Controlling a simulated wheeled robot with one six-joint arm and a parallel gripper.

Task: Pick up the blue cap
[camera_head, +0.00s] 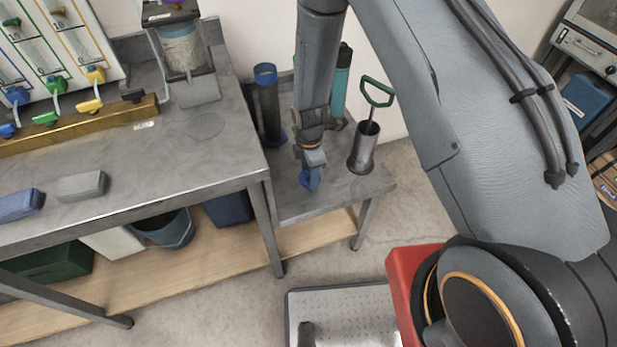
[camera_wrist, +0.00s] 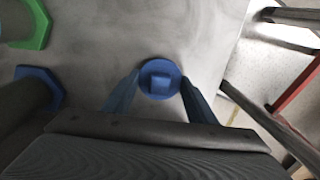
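The blue cap (camera_wrist: 159,82) is a round disc with a square knob on top. In the wrist view it lies on the grey metal surface, between and just beyond the tips of my two blue fingers. My gripper (camera_wrist: 160,77) is open, one finger to each side of the cap, with a gap between each finger and the knob. In the head view my gripper (camera_head: 311,173) points down over the low side table. Blue shows at its tip, where I cannot separate the fingers from the cap.
A metal cylinder with a green handle (camera_head: 365,148) stands close on the right. The higher workbench (camera_head: 150,160) is on the left. The table's right edge is near.

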